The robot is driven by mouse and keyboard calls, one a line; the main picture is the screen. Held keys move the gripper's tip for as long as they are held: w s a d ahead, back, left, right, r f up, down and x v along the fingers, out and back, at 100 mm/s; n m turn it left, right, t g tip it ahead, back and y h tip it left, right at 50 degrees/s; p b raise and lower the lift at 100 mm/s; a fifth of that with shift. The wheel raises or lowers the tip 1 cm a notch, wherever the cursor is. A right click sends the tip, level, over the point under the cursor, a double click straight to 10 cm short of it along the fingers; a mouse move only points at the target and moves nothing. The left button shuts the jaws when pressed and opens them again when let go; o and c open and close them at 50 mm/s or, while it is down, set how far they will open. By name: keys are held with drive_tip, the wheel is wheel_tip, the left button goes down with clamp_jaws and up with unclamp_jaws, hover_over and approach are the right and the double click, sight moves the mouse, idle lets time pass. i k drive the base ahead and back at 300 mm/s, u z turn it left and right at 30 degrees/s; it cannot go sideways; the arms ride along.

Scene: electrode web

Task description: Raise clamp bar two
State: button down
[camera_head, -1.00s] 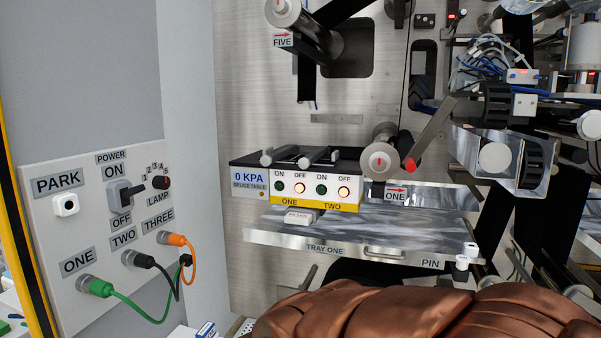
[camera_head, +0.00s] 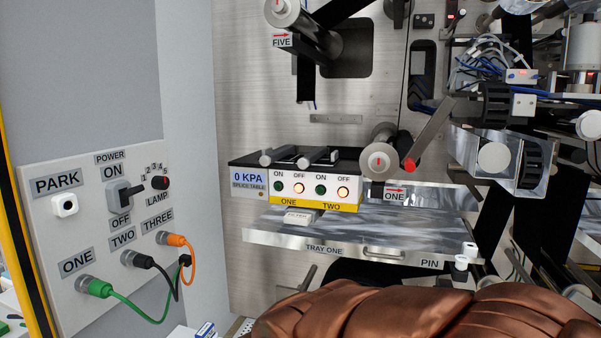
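The splice table (camera_head: 240,160) has a black top and stands against the metal panel in the middle of the head view. Two grey clamp bars lie across its top. The left bar (camera_head: 279,157) is above the label ONE, and the right bar (camera_head: 319,156) is above the label TWO. I cannot tell from this angle whether either bar is raised. The front panel has green ON and lit orange-red OFF buttons for each side. The display (camera_head: 248,177) reads 0 KPA. My gripper is not in view.
A steel tray (camera_head: 345,243) marked TRAY ONE juts out below the table, with a small white block (camera_head: 299,217) on it. A roller (camera_head: 380,160) marked ONE stands right of the table. A brown folded surface (camera_head: 400,315) fills the bottom right. A control panel (camera_head: 105,205) with cables is at left.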

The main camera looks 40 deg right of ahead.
sight(303, 163)
drive_tip(key=u, duration=2)
drive_tip(key=k, duration=0.9)
drive_tip(key=z, duration=0.9)
drive_tip(key=i, duration=0.5)
